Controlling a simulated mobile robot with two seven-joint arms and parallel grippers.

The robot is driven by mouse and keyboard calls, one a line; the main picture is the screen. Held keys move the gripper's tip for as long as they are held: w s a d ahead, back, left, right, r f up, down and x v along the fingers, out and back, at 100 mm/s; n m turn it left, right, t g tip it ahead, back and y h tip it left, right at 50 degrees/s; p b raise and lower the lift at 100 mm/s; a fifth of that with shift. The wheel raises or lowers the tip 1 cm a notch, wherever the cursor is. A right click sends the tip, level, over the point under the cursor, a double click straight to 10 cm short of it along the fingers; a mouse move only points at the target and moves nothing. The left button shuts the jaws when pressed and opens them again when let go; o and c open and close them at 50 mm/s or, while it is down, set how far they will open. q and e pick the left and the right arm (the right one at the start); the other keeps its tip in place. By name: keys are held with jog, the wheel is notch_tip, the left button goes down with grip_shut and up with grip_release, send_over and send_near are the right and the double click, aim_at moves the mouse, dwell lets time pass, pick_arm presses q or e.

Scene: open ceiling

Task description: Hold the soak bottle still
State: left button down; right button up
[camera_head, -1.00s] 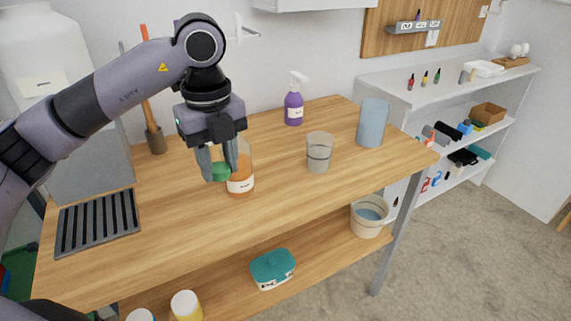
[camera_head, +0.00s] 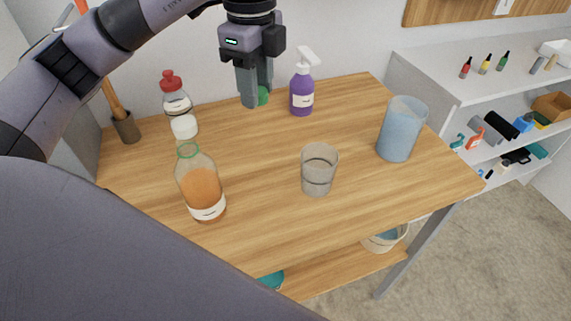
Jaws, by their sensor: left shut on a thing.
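My right gripper is not in view.
A clear glass (camera_head: 318,171), a bluish cylinder (camera_head: 401,129), a purple spray bottle (camera_head: 302,93) and a red-topped bottle (camera_head: 176,93) stand on the table (camera_head: 262,225). A white shelf unit (camera_head: 440,77) is at right. The table between bottle and glass is clear.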

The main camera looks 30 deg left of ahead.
pick_arm(q)
jog(key=shift+w, duration=0.4)
jog(key=shift+w+f, duration=0.15)
jog(key=shift+f, duration=0.05)
notch_tip(320, 180, down, 6)
jog(key=b, duration=0.2)
send_over(266, 175)
notch_tip(266, 175, down, 9)
jog(key=shift+r+p, duration=0.15)
jog(key=shift+p, duration=0.25)
notch_tip(266, 175, down, 5)
jog(key=shift+r, duration=0.1)
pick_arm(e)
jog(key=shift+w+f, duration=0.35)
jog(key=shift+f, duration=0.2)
